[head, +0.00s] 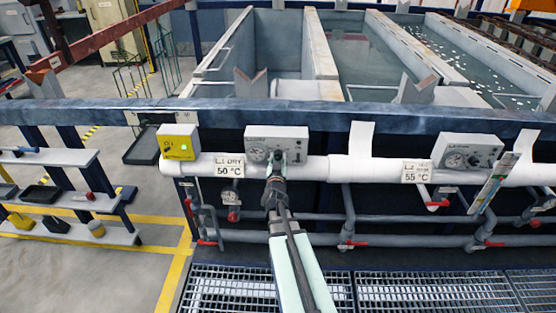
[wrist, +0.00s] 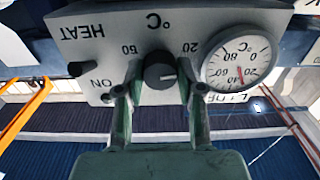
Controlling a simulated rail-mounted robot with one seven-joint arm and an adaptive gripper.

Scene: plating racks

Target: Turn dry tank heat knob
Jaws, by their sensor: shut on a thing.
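The dry tank's grey heat control box (head: 290,135) is on the rail beside a "DRY 50 °C" sign (head: 229,168). In the wrist view the box (wrist: 110,45) appears upside down with "HEAT", "°C" and "ON" lettering. Its round dark heat knob (wrist: 158,72) lies between my fingertips. My gripper (wrist: 157,88) is shut on the knob, one finger on each side. In the head view my gripper (head: 276,163) reaches the box front and largely hides the knob.
A round temperature gauge (wrist: 239,60) and a dark switch (wrist: 80,69) flank the knob closely. A yellow box (head: 179,142) with a green light is to the left. A similar control box (head: 466,152) with a "55 °C" sign is to the right. Pipes with red-handled valves run below.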

